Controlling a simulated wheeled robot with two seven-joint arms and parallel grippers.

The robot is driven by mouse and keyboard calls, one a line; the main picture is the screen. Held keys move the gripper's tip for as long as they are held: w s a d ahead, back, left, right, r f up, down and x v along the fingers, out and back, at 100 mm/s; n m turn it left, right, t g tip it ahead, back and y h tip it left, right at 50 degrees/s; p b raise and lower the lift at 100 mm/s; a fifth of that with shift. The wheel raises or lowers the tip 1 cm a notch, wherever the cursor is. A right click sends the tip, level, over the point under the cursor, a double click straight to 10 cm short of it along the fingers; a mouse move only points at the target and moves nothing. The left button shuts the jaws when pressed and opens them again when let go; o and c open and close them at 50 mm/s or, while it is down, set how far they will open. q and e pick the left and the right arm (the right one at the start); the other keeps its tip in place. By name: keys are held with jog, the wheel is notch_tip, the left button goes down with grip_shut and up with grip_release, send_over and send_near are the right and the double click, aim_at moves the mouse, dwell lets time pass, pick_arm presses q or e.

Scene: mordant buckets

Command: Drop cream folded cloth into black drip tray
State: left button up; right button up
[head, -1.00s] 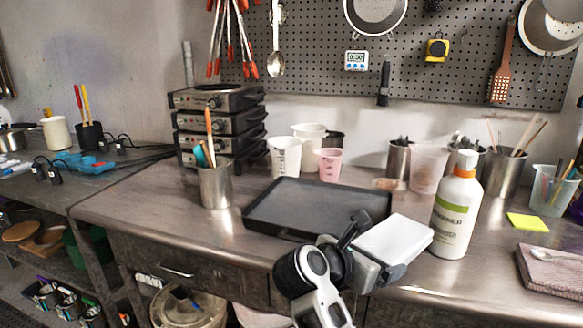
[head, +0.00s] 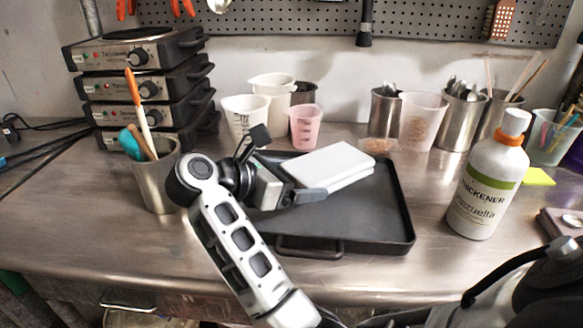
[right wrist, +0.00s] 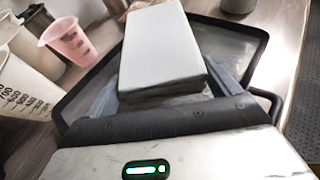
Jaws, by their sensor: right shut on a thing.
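The cream folded cloth (head: 332,163) looks like a pale, flat, thick slab. My right gripper (head: 305,188) is shut on it and holds it over the black drip tray (head: 378,212). In the right wrist view the cloth (right wrist: 162,45) sticks out forward between the two fingers of the gripper (right wrist: 168,88), with the tray (right wrist: 236,42) behind and below. The cloth appears raised above the tray floor; the exact gap is hard to tell. The gripper and cloth hide the tray's left and back parts. My left gripper is not in view.
A steel cup with tools (head: 156,180) stands left of the tray. White beakers (head: 245,118) and a pink cup (head: 305,127) stand behind it. A thickener bottle (head: 487,185) stands to the right. Stacked hot plates (head: 140,92) are at back left. The bench front-left is clear.

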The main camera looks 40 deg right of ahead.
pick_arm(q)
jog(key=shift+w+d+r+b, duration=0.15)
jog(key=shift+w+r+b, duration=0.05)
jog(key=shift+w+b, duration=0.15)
pick_arm(e)
jog(key=shift+w+f, duration=0.1)
jog(key=shift+f, duration=1.35)
jog(key=o, duration=0.8)
jog(key=shift+o, duration=0.2)
jog(key=b+v, duration=0.1)
jog(key=v, duration=0.8)
jog(key=shift+a+f, duration=0.1)
jog(key=shift+a, duration=0.05)
pick_arm(q)
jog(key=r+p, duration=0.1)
jog(key=p, duration=0.2)
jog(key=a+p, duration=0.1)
jog(key=p, duration=0.2)
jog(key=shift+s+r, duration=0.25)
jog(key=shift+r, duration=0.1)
pick_arm(e)
jog(key=v, duration=0.2)
jog(key=shift+a+r, duration=0.25)
jog(key=shift+a, duration=0.1)
